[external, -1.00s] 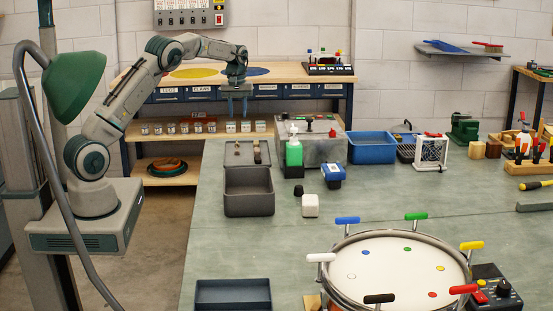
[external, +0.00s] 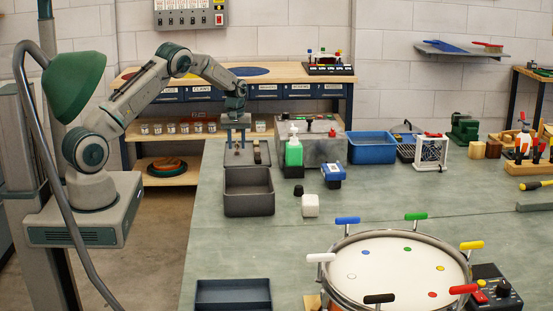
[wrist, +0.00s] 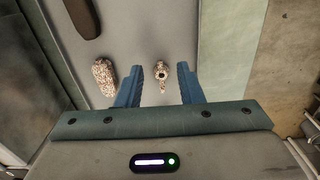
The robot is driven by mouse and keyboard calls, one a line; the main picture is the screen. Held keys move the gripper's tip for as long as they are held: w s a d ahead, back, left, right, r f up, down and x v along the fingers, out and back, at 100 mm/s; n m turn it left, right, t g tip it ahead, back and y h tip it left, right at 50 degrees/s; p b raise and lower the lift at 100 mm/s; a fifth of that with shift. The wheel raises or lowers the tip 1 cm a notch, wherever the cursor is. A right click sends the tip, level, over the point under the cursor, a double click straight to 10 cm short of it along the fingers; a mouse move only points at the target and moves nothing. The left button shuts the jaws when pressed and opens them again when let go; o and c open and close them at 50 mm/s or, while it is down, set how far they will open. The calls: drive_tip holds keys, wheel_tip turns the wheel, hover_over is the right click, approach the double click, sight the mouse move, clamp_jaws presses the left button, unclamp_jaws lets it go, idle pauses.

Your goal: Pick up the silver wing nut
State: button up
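My gripper (wrist: 161,82) is open in the wrist view, with its two blue fingers apart. Between and just beyond the fingertips lies a small, shiny, mottled metallic piece with a round hole and a narrow tail, which looks like the silver wing nut (wrist: 161,73). The fingers do not visibly touch it. It lies on a grey tray surface (wrist: 132,30). In the external view my gripper (external: 236,147) points down over the shallow grey tray (external: 267,160); the nut cannot be made out there.
A mottled oblong piece (wrist: 104,76) lies left of the left finger, and a dark brown oblong (wrist: 83,17) lies farther off. A deep grey bin (external: 248,205) stands in front of the tray. A green bottle (external: 293,153) and a grey metal box (external: 322,148) stand to the right.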

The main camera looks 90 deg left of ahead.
sight(237, 151)
drive_tip(key=shift+f, duration=1.1)
clamp_jaws()
